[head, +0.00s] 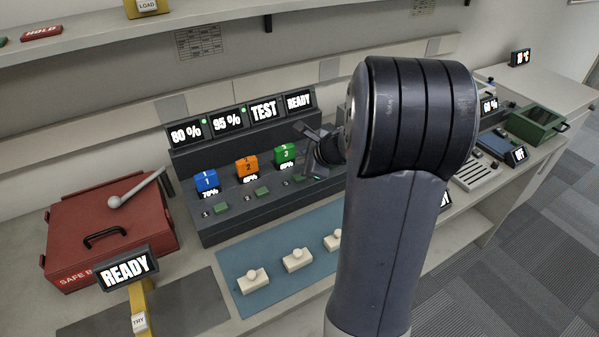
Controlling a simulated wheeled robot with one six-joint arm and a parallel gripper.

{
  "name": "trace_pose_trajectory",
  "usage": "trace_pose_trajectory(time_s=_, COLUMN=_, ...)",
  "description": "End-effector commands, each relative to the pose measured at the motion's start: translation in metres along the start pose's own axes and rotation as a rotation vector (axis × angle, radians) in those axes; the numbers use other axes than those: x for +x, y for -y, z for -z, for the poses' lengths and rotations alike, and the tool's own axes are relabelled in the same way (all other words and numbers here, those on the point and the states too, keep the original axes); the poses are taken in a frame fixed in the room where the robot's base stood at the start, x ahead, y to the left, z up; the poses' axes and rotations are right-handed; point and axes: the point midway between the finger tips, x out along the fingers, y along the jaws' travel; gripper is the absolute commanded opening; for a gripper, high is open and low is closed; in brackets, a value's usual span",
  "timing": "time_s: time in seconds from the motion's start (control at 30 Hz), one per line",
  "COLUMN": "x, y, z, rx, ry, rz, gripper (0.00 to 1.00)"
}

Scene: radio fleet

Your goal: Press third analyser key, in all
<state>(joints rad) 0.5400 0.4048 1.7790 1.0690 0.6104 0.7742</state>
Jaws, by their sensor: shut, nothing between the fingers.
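A dark charger console (250,213) stands on the bench, probably the analyser. Its upper row of screens reads 80 %, 95 %, TEST and READY. Numbered blocks sit in it: blue 1 (206,181), orange 2 (246,166) and green 3 (284,154). Small green keys show on the front slope: a left key (222,207), a middle key (262,192) and a third key (299,180) close to my gripper. My gripper (314,174) is shut and empty, at the console's right part beside the green block. Whether it touches the third key is too small to tell.
A red case (110,222) with a grey-knobbed lever stands at left, behind a READY sign (126,268). A blue mat (262,308) with several cream pieces lies in front of the console. My arm hides the bench's middle right. A green box (537,124) stands farther right.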

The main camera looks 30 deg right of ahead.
Motion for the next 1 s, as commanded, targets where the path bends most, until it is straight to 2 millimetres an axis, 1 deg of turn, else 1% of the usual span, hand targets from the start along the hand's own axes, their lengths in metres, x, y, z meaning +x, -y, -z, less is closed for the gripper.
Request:
trace_pose_trajectory(time_s=0.03, x=-0.008, y=0.006, z=-0.006, rx=0.000, ry=0.000, rz=0.001, gripper=0.00)
trace_pose_trajectory(time_s=0.3, x=-0.023, y=0.017, z=-0.017, rx=0.001, ry=0.000, rz=0.001, gripper=0.00)
trace_pose_trajectory(time_s=1.0, x=-0.022, y=0.016, z=-0.016, rx=0.001, ry=0.000, rz=0.000, gripper=0.00)
